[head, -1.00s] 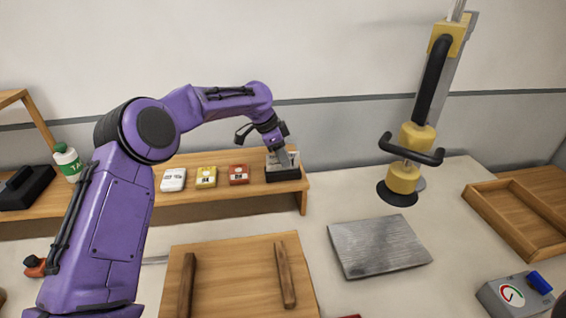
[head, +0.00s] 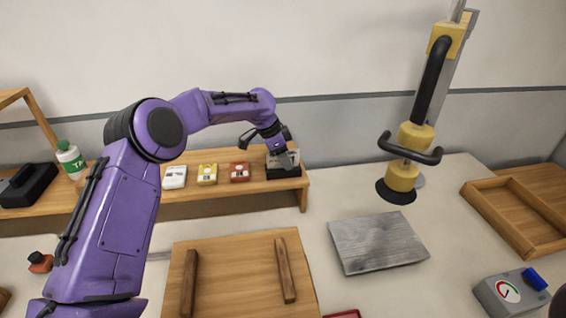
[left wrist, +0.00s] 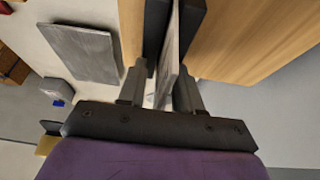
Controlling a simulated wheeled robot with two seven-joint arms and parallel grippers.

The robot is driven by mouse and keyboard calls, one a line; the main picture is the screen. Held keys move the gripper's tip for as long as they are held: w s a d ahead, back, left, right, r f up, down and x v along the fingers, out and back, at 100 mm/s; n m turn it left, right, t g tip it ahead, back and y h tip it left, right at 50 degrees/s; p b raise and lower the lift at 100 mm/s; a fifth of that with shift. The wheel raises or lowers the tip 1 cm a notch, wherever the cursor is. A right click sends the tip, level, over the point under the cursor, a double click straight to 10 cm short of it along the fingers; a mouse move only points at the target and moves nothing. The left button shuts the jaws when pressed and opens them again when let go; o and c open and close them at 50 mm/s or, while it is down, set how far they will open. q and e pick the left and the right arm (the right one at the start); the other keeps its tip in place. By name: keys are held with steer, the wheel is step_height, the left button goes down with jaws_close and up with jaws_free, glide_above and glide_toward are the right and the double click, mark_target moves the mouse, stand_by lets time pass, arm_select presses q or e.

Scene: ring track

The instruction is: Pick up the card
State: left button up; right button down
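The white card (head: 271,161) stands upright in a black holder (head: 284,174) at the right end of the wooden shelf. My left gripper (head: 285,158) reaches down over the holder from above. In the left wrist view, the card (left wrist: 172,52) is seen edge-on between the two fingers of my left gripper (left wrist: 160,88). The fingers are apart, with a gap visible on the left side of the card; the card lies closer to the right finger. The holder's dark walls show on both sides of the card. My right gripper is not clearly in view.
White, yellow and red packs (head: 207,174) lie on the shelf left of the holder. A green-labelled bottle (head: 70,160) stands farther left. A wooden board with two bars (head: 238,275), a grey metal plate (head: 377,243) and a yellow lever device (head: 403,177) are nearby.

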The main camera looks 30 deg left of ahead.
arm_select(q)
jaws_close()
